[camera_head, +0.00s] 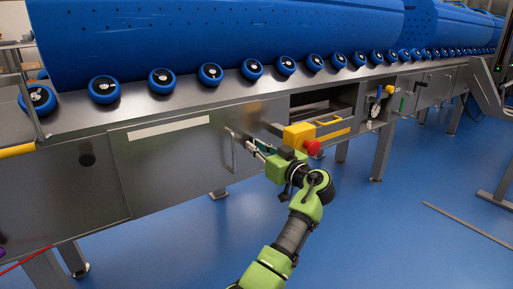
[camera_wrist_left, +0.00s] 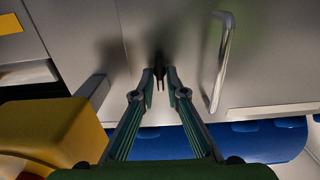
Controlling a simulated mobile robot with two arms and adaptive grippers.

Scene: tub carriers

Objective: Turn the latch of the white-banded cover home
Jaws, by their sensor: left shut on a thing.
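The white-banded cover (camera_head: 165,171) is a grey metal panel on the machine's front with a white band (camera_head: 169,127) along its top. It also shows in the left wrist view (camera_wrist_left: 265,70), with its bar handle (camera_wrist_left: 222,62) upright beside my fingers. The handle shows in the head view (camera_head: 231,152) too. My left gripper (camera_head: 256,146) is at the cover's right end. In the left wrist view my fingertips (camera_wrist_left: 160,82) are shut on the small dark latch (camera_wrist_left: 159,62). The fingers hide part of the latch, so its exact angle is unclear. My right gripper is out of view.
A yellow box (camera_head: 299,134) with a red button (camera_head: 312,147) sits close to the right of my left gripper; it also shows in the left wrist view (camera_wrist_left: 50,135). An open bay (camera_head: 325,108) lies behind it. Blue rollers line the ledge above. The floor in front is clear.

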